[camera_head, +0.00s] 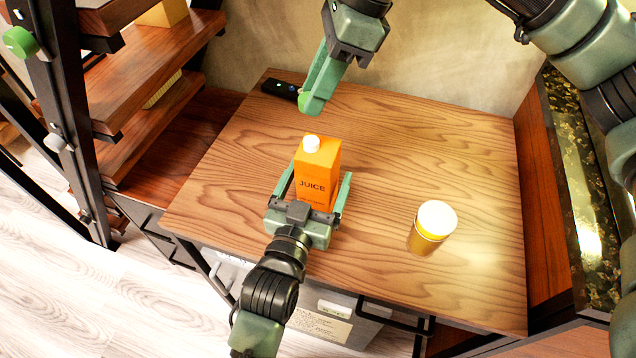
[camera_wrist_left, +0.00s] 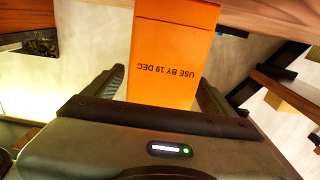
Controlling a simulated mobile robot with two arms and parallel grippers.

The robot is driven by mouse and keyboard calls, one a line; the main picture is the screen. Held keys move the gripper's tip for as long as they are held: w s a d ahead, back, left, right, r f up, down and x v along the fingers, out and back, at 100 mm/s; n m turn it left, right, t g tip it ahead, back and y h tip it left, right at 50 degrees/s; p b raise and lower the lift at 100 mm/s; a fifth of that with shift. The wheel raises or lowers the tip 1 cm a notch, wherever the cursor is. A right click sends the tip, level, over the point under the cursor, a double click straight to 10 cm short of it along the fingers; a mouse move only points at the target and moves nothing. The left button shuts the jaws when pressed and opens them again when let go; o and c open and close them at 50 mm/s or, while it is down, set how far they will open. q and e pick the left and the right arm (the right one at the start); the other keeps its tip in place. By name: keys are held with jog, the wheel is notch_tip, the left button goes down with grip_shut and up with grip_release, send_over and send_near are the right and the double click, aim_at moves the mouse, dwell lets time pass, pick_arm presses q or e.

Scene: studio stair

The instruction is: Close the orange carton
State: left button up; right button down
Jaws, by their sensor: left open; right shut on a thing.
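The orange juice carton (camera_head: 318,172) stands upright on the wooden table, a short white spout (camera_head: 311,144) on its top. My left gripper (camera_head: 315,190) is open, with one finger on each side of the carton. The left wrist view shows the carton's face (camera_wrist_left: 172,50) upside down, printed "USE BY 19 DEC", between the fingers. My right gripper (camera_head: 309,98) hangs above and behind the carton, apart from it.
The table (camera_head: 460,150) has free room around the carton. A yellow jar with a white lid (camera_head: 433,228) stands to the right. A black device (camera_head: 280,89) lies at the back left edge. Wooden shelves (camera_head: 150,75) stand at the left.

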pick_arm(q)
grip_shut()
pick_arm(e)
send_over(311, 140)
jog(key=d, duration=0.1)
jog(key=shift+f, duration=2.5)
jog(key=shift+f, duration=0.9)
jog(key=shift+f, duration=0.55)
